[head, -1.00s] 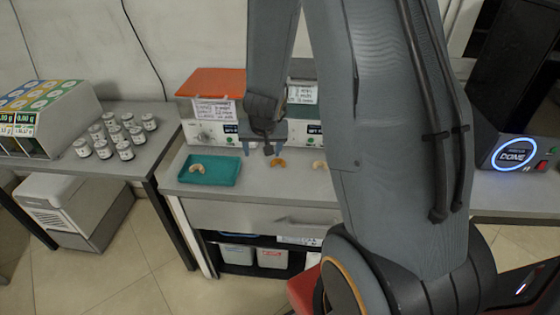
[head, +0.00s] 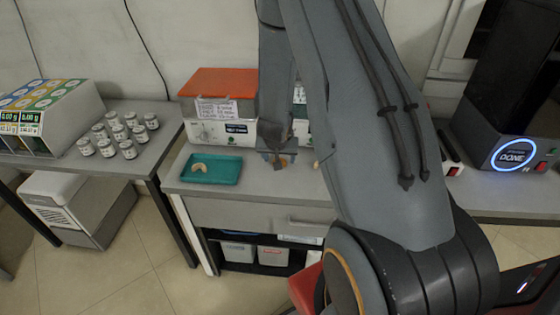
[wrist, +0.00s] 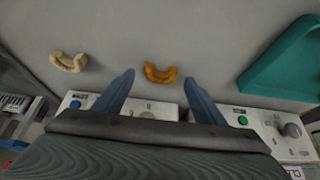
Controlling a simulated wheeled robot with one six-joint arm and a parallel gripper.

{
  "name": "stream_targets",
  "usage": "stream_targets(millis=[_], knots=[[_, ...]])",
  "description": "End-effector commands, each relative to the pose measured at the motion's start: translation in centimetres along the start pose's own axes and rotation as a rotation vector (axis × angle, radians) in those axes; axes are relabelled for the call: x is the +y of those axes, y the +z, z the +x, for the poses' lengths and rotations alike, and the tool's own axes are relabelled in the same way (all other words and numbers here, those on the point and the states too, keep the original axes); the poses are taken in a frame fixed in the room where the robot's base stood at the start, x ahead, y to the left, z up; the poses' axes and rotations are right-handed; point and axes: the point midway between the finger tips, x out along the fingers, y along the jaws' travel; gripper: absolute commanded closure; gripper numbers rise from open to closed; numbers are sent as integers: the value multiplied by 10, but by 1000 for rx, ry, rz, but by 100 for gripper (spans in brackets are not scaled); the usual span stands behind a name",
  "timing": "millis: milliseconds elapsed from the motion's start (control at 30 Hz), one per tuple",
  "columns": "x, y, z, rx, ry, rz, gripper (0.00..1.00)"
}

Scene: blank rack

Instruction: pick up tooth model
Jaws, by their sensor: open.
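An orange-brown tooth model (wrist: 160,73), shaped like a small arch, lies on the grey counter. In the wrist view it sits between and just beyond the tips of my open gripper (wrist: 160,82). The gripper is empty. A paler, cream tooth model (wrist: 69,62) lies on the counter to the left in the wrist view. Another pale tooth model (head: 199,167) lies in the teal tray (head: 222,181). In the head view my gripper (head: 279,162) is low over the counter and mostly covers the orange-brown model.
Grey boxed devices with knobs (head: 215,132) stand along the back of the counter, one with an orange top (head: 220,82). Several small white jars (head: 128,149) stand on the left table. A device with a lit DONE ring (head: 514,153) is at right.

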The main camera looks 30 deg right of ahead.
Motion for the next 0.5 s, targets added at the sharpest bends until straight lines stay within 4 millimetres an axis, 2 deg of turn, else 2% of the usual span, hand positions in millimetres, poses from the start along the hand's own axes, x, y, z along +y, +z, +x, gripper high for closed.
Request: stream_targets(millis=[333,367,500], knots=[[0,0,7,0,0,0,36],[0,0,7,0,0,0,38],[0,0,7,0,0,0,61]])
